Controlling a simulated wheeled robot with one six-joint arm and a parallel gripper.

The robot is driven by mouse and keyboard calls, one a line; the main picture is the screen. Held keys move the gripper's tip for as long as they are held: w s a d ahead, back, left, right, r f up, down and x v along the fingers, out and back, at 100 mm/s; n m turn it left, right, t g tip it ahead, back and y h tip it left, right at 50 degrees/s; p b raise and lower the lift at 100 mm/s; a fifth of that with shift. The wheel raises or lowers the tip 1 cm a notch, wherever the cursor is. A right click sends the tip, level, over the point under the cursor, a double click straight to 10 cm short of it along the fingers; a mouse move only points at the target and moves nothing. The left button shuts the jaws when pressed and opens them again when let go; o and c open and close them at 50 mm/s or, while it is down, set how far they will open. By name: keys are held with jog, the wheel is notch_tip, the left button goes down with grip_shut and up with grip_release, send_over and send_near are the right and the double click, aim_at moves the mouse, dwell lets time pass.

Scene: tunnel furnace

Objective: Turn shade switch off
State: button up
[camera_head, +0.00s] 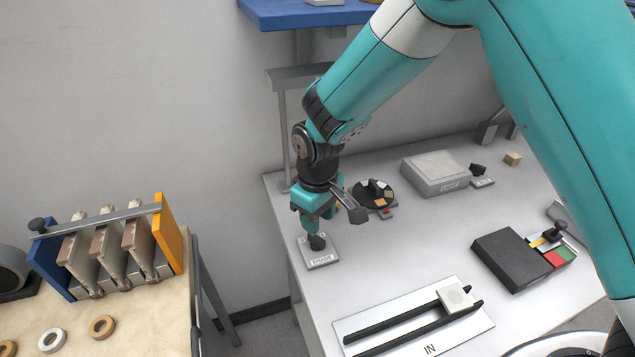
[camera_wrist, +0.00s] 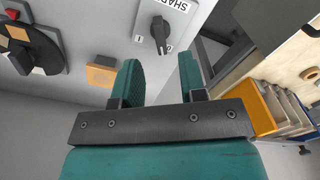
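The shade switch is a black rotary knob (camera_head: 317,242) on a light grey plate (camera_head: 322,262) labelled SHADE, near the left edge of the white table. My teal gripper (camera_head: 316,226) is just above the knob, pointing down. In the wrist view, the black knob (camera_wrist: 159,34) lies beyond my two fingertips (camera_wrist: 159,62), roughly in line with the gap between them. The fingers are apart with nothing between them. The plate shows an I mark to the knob's left and a 0 mark to its right; the knob's narrow end appears nearer the 0.
A round black dial with coloured blocks (camera_head: 374,194) stands right of my gripper, with a grey box (camera_head: 435,174) beyond. The IN slide plate (camera_head: 412,322) is at the front. A black box (camera_head: 511,260) sits right. A wooden bench (camera_head: 125,318) with a rack stands left across a gap.

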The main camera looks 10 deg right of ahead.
aim_at(318, 238)
notch_tip(318, 238, up, 11)
jog(key=b, duration=0.1)
jog(key=shift+r, duration=0.1)
